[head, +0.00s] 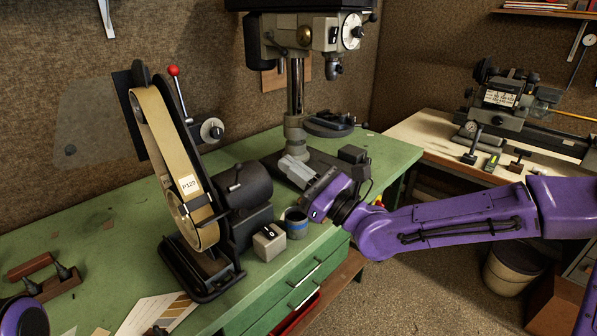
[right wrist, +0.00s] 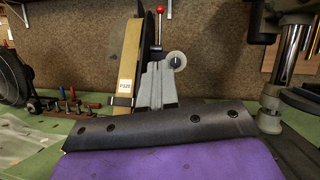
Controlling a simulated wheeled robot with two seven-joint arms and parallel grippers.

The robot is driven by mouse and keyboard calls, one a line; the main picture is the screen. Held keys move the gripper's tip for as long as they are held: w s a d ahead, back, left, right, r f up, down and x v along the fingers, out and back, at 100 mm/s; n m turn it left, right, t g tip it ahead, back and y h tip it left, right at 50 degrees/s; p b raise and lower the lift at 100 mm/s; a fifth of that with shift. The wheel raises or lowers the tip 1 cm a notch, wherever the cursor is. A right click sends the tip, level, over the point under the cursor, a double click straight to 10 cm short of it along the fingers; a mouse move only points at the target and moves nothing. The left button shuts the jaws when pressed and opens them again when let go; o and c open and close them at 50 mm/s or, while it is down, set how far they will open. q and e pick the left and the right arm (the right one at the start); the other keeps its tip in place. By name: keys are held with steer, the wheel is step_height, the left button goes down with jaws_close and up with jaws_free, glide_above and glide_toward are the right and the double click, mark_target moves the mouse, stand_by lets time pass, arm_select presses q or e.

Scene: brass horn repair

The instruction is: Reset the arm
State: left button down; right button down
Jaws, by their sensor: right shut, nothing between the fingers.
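My right arm comes in from the right in the head view, purple, reaching over the front edge of the green bench (head: 90,235). Its grey right gripper (head: 291,170) is shut and empty, pointing left above the bench, between the belt sander (head: 183,165) and the drill press (head: 295,100). In the right wrist view the grey fingers (right wrist: 157,85) are together with nothing between them, in front of the sander's belt (right wrist: 127,70). Only a purple part of my left arm shows at the lower left corner of the head view; its gripper is out of view.
A lathe (head: 510,105) stands on the side bench. Open floor lies between the benches.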

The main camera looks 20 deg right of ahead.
steer(key=shift+s+d+r, duration=0.3)
steer(key=shift+s+d, duration=0.05)
steer(key=shift+s, duration=0.2)
